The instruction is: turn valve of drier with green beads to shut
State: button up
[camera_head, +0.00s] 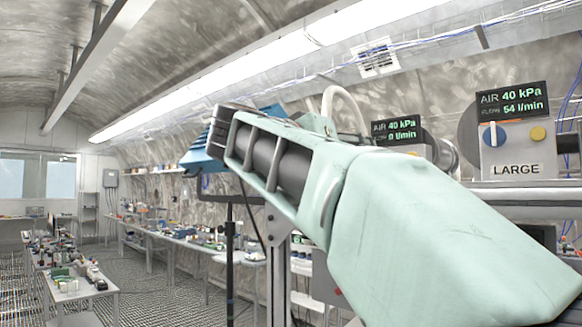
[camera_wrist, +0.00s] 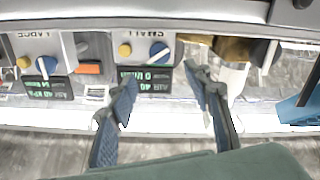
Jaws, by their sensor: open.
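No drier with green beads can be made out in either view. Two grey panels with blue knobs show in the wrist view, upside down. The LARGE panel's blue knob (camera_wrist: 47,65) has a near-vertical white bar; it also shows in the head view (camera_head: 494,135). The SMALL panel's blue knob (camera_wrist: 158,53) has a slanted white bar. My gripper (camera_wrist: 162,80) is open and empty, its two dark blue fingers apart on either side of the SMALL panel's display in the picture. In the head view my pale green arm hides part of the wall and the SMALL panel.
The LARGE display (camera_head: 512,99) reads 40 kPa and 54 l/min; the other display (camera_head: 396,130) reads 40 kPa and 0 l/min. Yellow buttons (camera_head: 538,133) sit beside the knobs. Cluttered benches (camera_head: 190,236) line the wall.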

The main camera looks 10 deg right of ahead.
jog(key=shift+d+n, duration=0.1)
jog(key=shift+n, duration=0.2)
jog(key=p+x, duration=0.1)
jog(key=x, duration=0.9)
jog(key=shift+w+d, duration=0.2)
jog(key=shift+w, duration=0.05)
jog(key=c, duration=1.2)
jog(key=shift+o, duration=0.2)
